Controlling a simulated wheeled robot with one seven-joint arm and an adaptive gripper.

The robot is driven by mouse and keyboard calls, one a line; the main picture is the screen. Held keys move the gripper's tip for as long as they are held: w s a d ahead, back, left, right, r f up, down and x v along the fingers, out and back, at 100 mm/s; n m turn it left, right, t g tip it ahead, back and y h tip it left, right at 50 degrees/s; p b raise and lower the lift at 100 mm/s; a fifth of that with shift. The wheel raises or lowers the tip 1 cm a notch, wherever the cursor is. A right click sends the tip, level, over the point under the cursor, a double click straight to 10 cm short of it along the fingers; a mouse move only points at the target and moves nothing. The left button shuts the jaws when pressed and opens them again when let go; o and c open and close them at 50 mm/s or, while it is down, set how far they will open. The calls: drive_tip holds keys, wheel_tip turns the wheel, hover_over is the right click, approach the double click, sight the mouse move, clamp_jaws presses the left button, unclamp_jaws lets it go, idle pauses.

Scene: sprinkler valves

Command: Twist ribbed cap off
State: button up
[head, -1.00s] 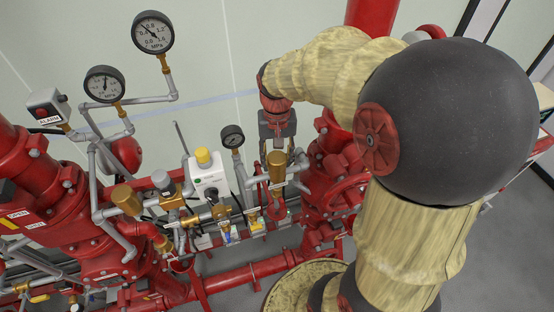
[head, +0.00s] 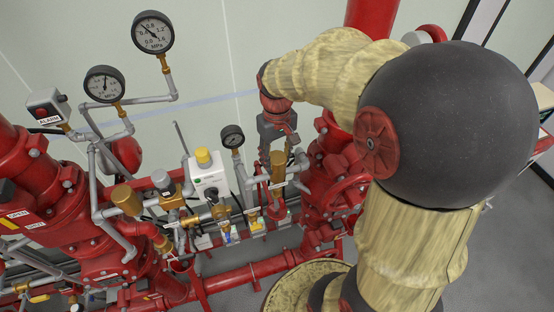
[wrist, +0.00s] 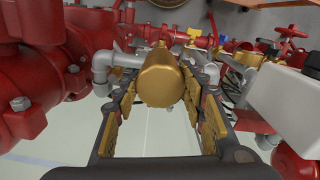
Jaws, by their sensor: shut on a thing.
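The brass cap (head: 278,166) sits upright on a grey pipe fitting, to the right of the small gauge. In the wrist view the cap (wrist: 161,80) fills the middle, its rounded end facing me. My gripper (head: 277,152) comes down on it from above in the head view. In the wrist view my gripper's two yellow-padded fingers (wrist: 165,98) stand on either side of the cap, shut on it. The exact contact points and the ribbing are hard to make out.
A white box with a yellow knob (head: 207,175) and a small gauge (head: 232,136) stand close on the left. A red handwheel (head: 345,195) is close on the right. Another brass cap (head: 127,200) stands farther left. Red pipes crowd below.

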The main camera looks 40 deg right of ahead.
drive_tip(key=shift+n, duration=0.6)
drive_tip(key=shift+n, duration=1.6)
drive_tip(key=shift+n, duration=1.6)
drive_tip(key=shift+n, duration=1)
drive_tip(key=shift+a, duration=0.1)
